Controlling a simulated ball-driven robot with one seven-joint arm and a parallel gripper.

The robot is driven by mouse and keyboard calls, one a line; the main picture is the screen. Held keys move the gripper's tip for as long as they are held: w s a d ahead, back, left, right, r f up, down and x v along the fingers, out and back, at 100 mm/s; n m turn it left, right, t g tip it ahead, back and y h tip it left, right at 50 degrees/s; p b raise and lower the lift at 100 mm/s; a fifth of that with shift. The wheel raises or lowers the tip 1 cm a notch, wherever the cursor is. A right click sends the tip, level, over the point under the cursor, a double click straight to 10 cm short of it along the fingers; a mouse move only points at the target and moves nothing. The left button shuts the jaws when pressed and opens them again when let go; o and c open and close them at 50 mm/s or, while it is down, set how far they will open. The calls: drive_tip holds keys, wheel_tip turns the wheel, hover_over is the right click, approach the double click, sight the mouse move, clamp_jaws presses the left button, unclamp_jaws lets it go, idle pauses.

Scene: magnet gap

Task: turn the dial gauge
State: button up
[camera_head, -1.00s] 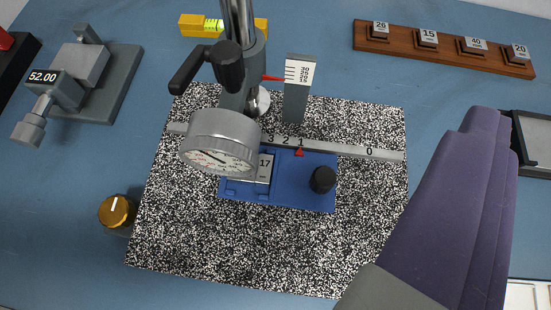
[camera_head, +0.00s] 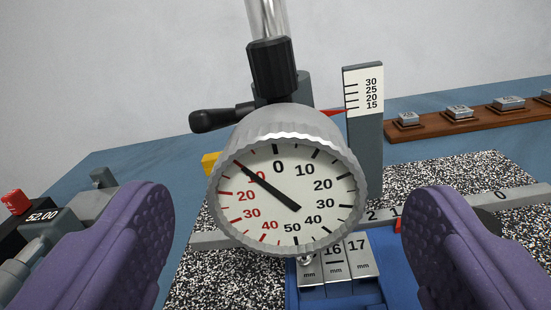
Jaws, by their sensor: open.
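The dial gauge (camera_head: 283,213) is a round grey drum with a knurled rim and a white face, facing me in the middle of the view. Its black needle points up and left, close to the red 10. It hangs on a post with a black collar (camera_head: 273,66) and a black lever (camera_head: 219,118). My gripper (camera_head: 285,245) is open, one purple padded finger on each side of the gauge. No contact with the rim shows. Below the gauge stand metal blocks (camera_head: 336,262), two marked 16 and 17, on a blue carriage (camera_head: 389,268).
An upright height scale (camera_head: 364,100) with a red pointer stands just right behind the gauge. A metal ruler bar (camera_head: 520,198) crosses the speckled plate (camera_head: 480,172). A wooden rack of blocks (camera_head: 470,121) lies back right. A device reading 52.00 (camera_head: 42,217) is at left.

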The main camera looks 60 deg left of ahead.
drive_tip(key=shift+w+a, duration=0.3)
drive_tip(key=shift+a, duration=0.15)
drive_tip(key=c, duration=1.1)
drive_tip(key=shift+o, duration=0.2)
drive_tip(key=shift+n, duration=0.3)
drive_tip(key=n+b, duration=0.2)
drive_tip(key=n, duration=0.1)
drive_tip(key=shift+f, duration=0.1)
drive_tip(key=shift+s+n+b, duration=0.1)
drive_tip(key=shift+n+b, duration=1.1)
drive_tip(key=shift+n, duration=0.5)
